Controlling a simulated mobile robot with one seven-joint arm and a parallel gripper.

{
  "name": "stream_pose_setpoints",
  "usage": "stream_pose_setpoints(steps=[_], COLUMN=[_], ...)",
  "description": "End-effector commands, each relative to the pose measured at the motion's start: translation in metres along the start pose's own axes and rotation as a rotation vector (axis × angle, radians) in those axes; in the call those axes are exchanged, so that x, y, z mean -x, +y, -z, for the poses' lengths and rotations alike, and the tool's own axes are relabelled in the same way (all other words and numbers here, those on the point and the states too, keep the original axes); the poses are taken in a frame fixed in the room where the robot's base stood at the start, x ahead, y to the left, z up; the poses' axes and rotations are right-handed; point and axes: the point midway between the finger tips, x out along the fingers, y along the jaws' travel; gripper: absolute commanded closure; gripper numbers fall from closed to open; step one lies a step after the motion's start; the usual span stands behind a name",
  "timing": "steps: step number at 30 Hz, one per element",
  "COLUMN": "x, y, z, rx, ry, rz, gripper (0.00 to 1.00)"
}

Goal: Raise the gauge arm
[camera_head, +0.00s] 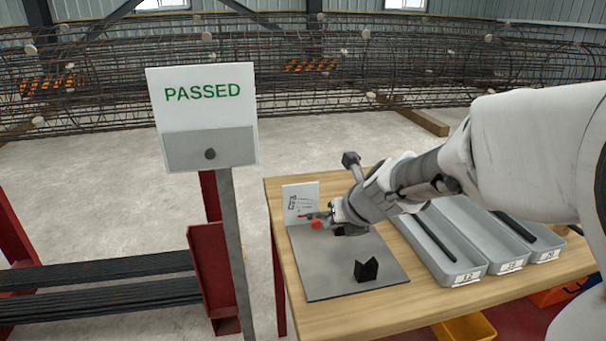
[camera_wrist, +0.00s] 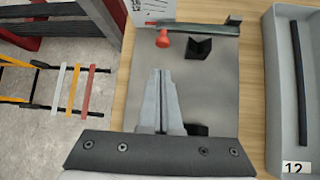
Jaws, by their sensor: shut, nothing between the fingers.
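The gauge (camera_head: 335,279) is a grey plate on the wooden table, with an upright white scale card (camera_head: 300,201) at its far left corner. The gauge arm (camera_wrist: 200,28) is a thin dark bar lying across the far end of the plate in the wrist view, with a red knob (camera_wrist: 163,40) near the card; the knob also shows in the head view (camera_head: 317,224). Black notched blocks (camera_wrist: 199,48) (camera_head: 366,270) stand on the plate. My gripper (camera_wrist: 161,72) is shut and empty over the plate, its tips apart from the knob in the wrist view. In the head view the wrist hides the fingertips.
Grey trays (camera_head: 447,262) with dark bars stand to the right; one tray (camera_wrist: 285,120) is labelled 12. A "PASSED" sign (camera_head: 203,110) on a post stands left of the table. Rebar cages (camera_head: 250,70) lie behind.

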Motion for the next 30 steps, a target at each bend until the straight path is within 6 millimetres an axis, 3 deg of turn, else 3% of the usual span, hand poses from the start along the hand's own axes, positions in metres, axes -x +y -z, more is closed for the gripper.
stream_pose_setpoints(steps=[14, 30], x=[-0.007, -0.091], y=[-0.002, -0.002], z=[0.001, 0.003], rx=[-0.042, -0.040], ry=[-0.002, -0.001], rz=[0.003, 0.003], gripper=[1.00, 1.00])
